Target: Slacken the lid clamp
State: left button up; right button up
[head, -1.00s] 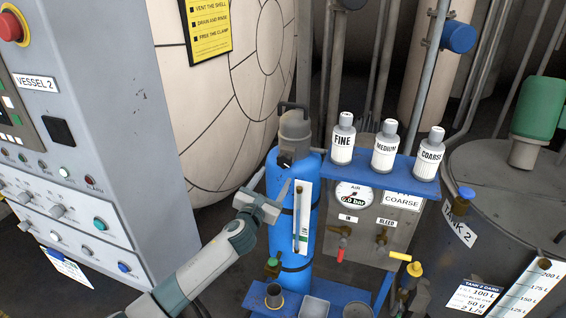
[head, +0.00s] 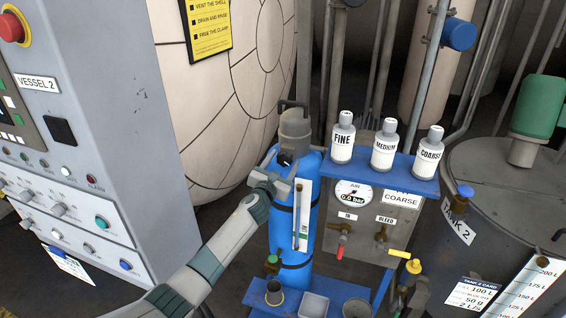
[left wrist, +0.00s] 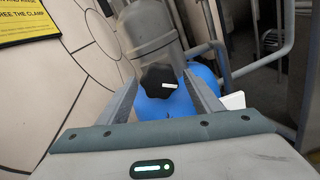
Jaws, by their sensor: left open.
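The lid clamp knob (left wrist: 159,80) is a black lobed knob with a white mark, low on the front of the grey lid (head: 295,122) of the blue cylinder (head: 283,226). In the head view the knob (head: 285,159) is small and dark. My left gripper (head: 281,168) is open at the top of the cylinder. In the left wrist view its two fingers (left wrist: 165,95) stand on either side of the knob, with visible gaps. I cannot tell how far the fingertips are from the knob in depth. My right gripper is not in view.
A clear gauge strip (head: 303,215) runs down the cylinder's front. A blue shelf (head: 372,168) with several labelled bottles (head: 384,150) stands to the right, above the air gauge panel (head: 372,215). The grey control cabinet (head: 110,130) is to the left.

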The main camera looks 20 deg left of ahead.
pick_arm(q)
jog(key=shift+c, duration=0.3)
jog(key=c, duration=1)
